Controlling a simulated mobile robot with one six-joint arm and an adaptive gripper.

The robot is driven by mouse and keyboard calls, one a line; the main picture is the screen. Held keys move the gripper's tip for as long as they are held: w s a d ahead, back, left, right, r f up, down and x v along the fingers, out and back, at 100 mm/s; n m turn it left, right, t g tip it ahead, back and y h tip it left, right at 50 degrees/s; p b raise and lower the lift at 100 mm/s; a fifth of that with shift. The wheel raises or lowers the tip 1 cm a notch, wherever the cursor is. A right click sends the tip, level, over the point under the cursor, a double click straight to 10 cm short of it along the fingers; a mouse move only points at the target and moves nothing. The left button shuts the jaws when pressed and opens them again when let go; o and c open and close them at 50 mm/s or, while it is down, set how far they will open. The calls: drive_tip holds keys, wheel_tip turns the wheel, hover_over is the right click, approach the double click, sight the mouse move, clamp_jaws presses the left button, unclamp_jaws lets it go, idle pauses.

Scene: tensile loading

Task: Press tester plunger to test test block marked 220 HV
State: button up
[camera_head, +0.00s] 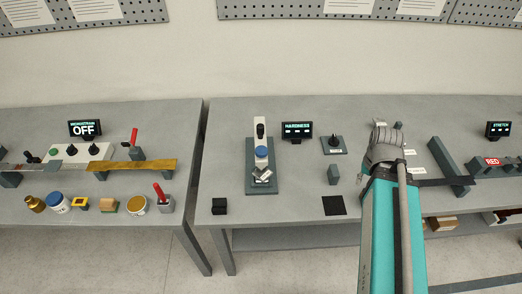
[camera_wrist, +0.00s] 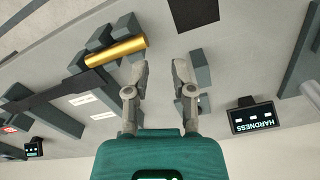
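The hardness tester (camera_head: 260,128) stands upright on the middle table, with a blue round cap (camera_head: 261,152) on its front that looks like the plunger. Small silver metal pieces (camera_head: 262,174) lie on its base below the cap; no 220 HV marking is legible, so I cannot tell the test block by its mark. My gripper (camera_wrist: 160,68) is open and empty in the wrist view. In the head view my arm reaches over the table to the right of the tester, clear of it, and hides the fingertips.
The HARDNESS display (camera_head: 297,131) stands right of the tester; it also shows in the wrist view (camera_wrist: 255,116). A grey block (camera_head: 334,174), a black pad (camera_head: 334,206) and a black block (camera_head: 219,206) are nearby. A gold cylinder (camera_wrist: 115,52) lies on grey supports beside my gripper.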

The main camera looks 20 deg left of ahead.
clamp_jaws()
idle(1.0)
